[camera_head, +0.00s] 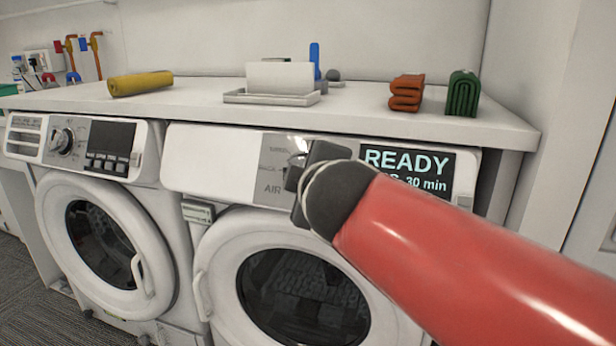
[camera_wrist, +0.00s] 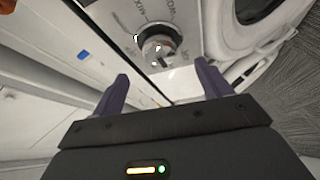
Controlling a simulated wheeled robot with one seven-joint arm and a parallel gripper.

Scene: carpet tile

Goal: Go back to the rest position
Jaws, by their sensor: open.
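My red arm reaches in from the right in the head view, and my gripper (camera_head: 300,180) is in front of the right machine's control panel (camera_head: 215,160). My arm's end hides part of that panel. In the wrist view my gripper (camera_wrist: 160,90) has its two dark fingers spread apart with nothing between them. A round silver knob (camera_wrist: 158,46) on the panel lies beyond the fingertips, a little above the gap. The knob is mostly hidden behind my gripper in the head view. The panel's display (camera_head: 408,168) reads "READY" and "30 min".
A left machine (camera_head: 100,240) stands beside the right one, both with round doors. The white countertop (camera_head: 200,105) above holds a yellow roll (camera_head: 140,83), a white tray (camera_head: 270,98), a folded orange cloth (camera_head: 406,93) and a green one (camera_head: 463,93). A wall stands at the right.

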